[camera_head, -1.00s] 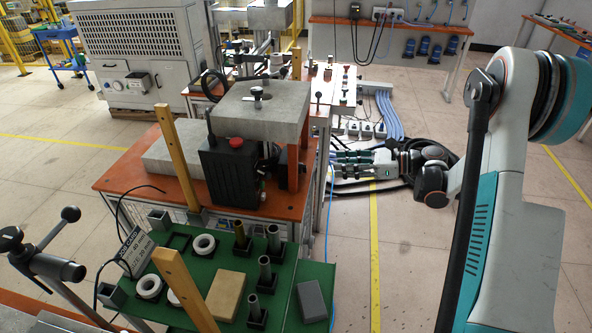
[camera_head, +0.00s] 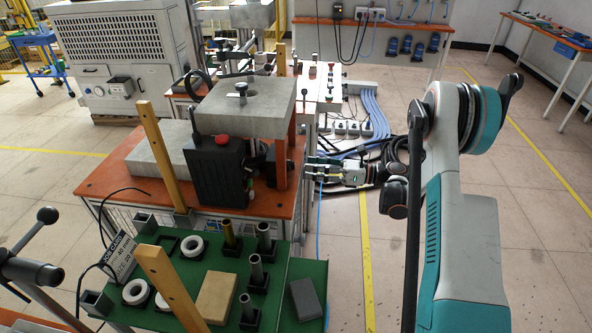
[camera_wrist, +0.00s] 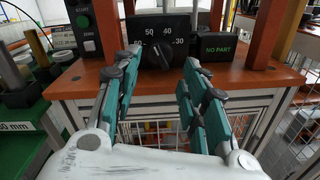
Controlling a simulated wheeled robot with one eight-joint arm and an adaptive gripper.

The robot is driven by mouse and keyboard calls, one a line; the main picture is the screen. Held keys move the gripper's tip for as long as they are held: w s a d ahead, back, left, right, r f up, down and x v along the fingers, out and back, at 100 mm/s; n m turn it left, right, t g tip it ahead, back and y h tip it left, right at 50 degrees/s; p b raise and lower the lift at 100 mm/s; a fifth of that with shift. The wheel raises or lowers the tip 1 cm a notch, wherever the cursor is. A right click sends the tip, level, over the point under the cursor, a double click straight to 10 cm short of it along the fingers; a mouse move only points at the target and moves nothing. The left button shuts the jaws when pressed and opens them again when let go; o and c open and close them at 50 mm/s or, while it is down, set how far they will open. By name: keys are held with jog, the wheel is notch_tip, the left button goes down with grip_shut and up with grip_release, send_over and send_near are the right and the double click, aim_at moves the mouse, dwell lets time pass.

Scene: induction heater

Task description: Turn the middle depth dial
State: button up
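The depth dial (camera_wrist: 158,54) is a black knob on a dark panel with numbers such as 50, 40 and 30 around it, in the upper middle of the wrist view. My gripper (camera_wrist: 156,72) is open, its two teal-and-grey fingers on either side of the dial in that picture. Nothing is between the fingertips, and I cannot tell how far short of the dial they are. In the head view my gripper (camera_head: 312,170) is at the right edge of the orange-topped heater table (camera_head: 110,180). The dial is hidden in the head view.
A "NO PART" display (camera_wrist: 220,48) is right of the dial. A panel with a green button (camera_wrist: 83,21) is to the left. A green bench (camera_head: 200,270) with rings, posts and blocks stands in front. Cables (camera_head: 375,115) lie on the floor behind my gripper.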

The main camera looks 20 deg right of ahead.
aim_at(296, 174)
jog(key=b+x, duration=0.1)
jog(key=x, duration=0.5)
jog(key=c, duration=0.8)
